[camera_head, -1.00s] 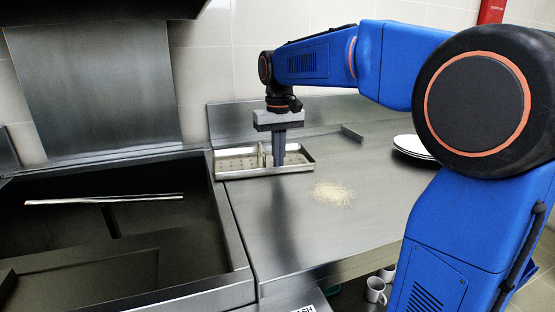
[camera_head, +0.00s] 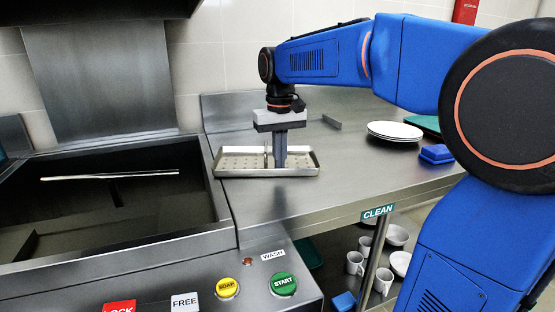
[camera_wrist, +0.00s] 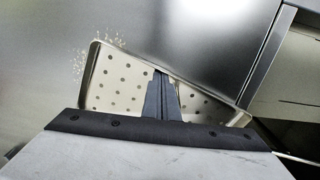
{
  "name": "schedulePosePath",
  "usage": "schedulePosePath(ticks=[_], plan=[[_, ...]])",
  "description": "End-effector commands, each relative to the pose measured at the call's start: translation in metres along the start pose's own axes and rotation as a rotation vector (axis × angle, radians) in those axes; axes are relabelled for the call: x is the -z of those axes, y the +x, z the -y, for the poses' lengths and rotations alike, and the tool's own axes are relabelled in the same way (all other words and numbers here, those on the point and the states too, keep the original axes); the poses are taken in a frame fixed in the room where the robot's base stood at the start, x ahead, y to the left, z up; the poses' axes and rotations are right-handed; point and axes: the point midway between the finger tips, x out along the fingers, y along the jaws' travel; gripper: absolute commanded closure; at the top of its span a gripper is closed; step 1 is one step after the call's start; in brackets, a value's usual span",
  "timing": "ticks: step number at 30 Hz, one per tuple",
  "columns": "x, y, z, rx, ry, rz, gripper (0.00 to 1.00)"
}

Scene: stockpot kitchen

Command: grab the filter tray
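The filter tray (camera_head: 232,172) is a shallow metal tray with a perforated floor and an upright divider across its middle. It is at the left end of the steel counter, beside the sink, in the head view. My gripper (camera_head: 280,164) points straight down into it, fingers close together at the divider. In the wrist view the fingers (camera_wrist: 160,98) meet over the divider of the perforated tray (camera_wrist: 118,85) and appear closed on it. The exact contact is hidden by the fingers. I cannot tell whether the tray touches the counter or hangs just above it.
The dark sink (camera_head: 110,215) is on the left. White plates (camera_head: 394,131) and a blue block (camera_head: 436,154) are on the counter (camera_head: 345,175) at right. Pale crumbs (camera_wrist: 112,38) lie near the tray. Buttons (camera_head: 284,285) are in front; mugs (camera_head: 355,263) stand below.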

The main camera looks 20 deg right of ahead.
Motion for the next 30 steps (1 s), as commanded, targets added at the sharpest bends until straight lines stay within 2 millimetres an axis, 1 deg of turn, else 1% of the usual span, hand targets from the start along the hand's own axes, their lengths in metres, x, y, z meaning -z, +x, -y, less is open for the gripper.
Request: schedulePosePath(ticks=[8,30], plan=[[-0.034,-0.001,0.0,0.0,-0.001,-0.001,1.0],[-0.158,-0.001,0.0,0.0,-0.001,-0.001,1.0]])
